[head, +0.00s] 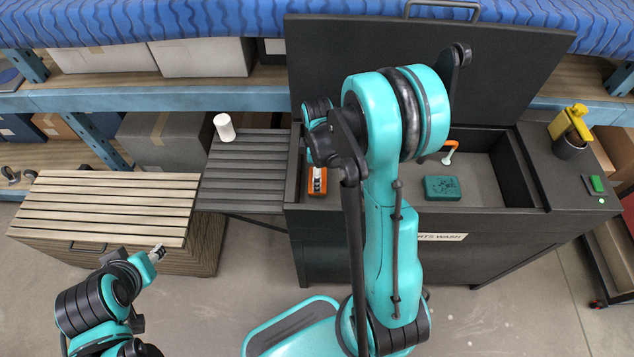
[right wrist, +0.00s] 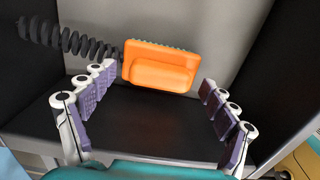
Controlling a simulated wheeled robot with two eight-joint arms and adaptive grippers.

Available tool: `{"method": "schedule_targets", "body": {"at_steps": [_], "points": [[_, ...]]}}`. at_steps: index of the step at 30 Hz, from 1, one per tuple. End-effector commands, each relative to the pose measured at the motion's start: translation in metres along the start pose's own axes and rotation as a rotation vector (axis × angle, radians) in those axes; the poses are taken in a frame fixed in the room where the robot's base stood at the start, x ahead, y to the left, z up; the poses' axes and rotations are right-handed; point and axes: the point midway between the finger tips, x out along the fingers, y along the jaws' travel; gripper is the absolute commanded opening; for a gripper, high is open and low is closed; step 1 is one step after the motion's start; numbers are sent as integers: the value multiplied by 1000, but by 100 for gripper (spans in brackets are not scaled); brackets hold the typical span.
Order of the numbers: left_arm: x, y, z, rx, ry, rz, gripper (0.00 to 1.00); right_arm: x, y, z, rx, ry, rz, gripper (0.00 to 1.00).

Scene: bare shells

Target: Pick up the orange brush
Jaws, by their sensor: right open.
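The orange brush (right wrist: 160,68) is a rounded orange block with a thin green edge, lying in the dark basin of the parts washer. In the head view the brush (head: 317,190) shows at the basin's left end, partly covered by my right gripper (head: 318,176). In the right wrist view my right gripper (right wrist: 157,84) is open, with its padded fingers on both sides of the brush's near end and visible gaps to it. My left gripper (head: 157,253) hangs at the lower left, away from the washer; its opening is too small to judge.
The parts washer (head: 525,232) has its lid raised behind. A green block (head: 441,188) and an orange-handled nozzle (head: 449,146) are in the basin. A black coil (right wrist: 66,40) lies left of the brush.

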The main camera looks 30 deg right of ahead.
Motion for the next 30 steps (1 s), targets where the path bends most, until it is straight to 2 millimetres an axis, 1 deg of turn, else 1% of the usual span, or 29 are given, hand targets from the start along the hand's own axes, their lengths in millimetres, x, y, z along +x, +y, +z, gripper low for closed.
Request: {"method": "schedule_targets", "body": {"at_steps": [1,2,8,11,12,14,15,17,18,25,28,30], "points": [[3,0,2,0,0,0,40,8,0,0,0,0,0,86],[4,0,2,0,0,0,40,10,0,0,0,0,0,86],[2,0,2,0,0,0,40,9,0,0,0,0,0,86],[2,0,2,0,0,0,40,9,0,0,1,0,0,62],[2,0,2,0,0,0,40,9,0,0,1,0,0,52],[2,0,2,0,0,0,40,9,0,0,1,0,0,36],[2,0,2,0,0,0,40,9,0,0,1,0,0,30],[2,0,2,0,0,0,40,9,0,0,1,0,0,30],[2,0,2,0,0,0,40,9,0,0,1,0,0,25],[2,0,1,0,0,0,40,7,0,0,1,0,0,25],[0,0,0,0,0,0,40,1,0,0,1,0,0,25],[-3,0,-2,0,0,0,40,-7,0,0,1,0,0,25]]}}
